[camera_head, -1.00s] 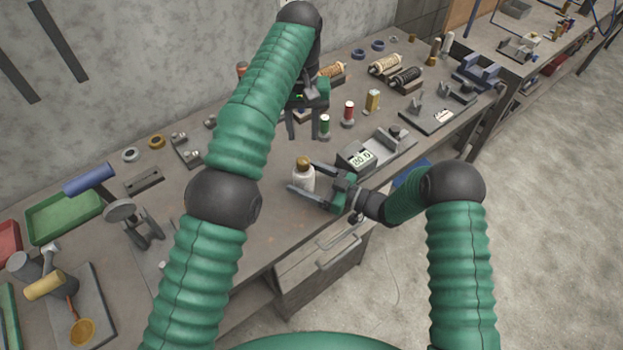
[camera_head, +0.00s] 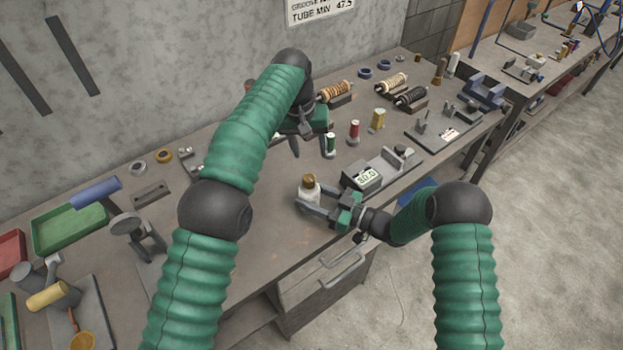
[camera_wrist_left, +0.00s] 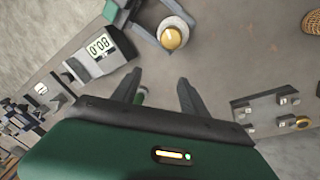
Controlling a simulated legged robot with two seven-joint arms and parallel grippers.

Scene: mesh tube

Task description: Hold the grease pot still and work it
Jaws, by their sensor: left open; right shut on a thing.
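The grease pot (camera_head: 310,190) is a small white jar with a brown-gold cap, upright on the bench near its front edge. My right gripper (camera_head: 314,203) is shut on the pot's body from the front right. The pot's cap (camera_wrist_left: 172,38) and the right gripper's fingers around it also show in the left wrist view. My left gripper (camera_head: 311,152) is open and empty, behind the pot and apart from it, its fingers pointing down. In the left wrist view its two fingers (camera_wrist_left: 159,80) are spread, with the pot beyond their tips.
A device with a numeric display (camera_head: 366,177) stands just right of the pot. A green spool (camera_head: 331,144), a red spool (camera_head: 354,131) and a yellow one (camera_head: 378,119) stand behind. A green tray (camera_head: 68,229) lies far left. The bench left of the pot is clear.

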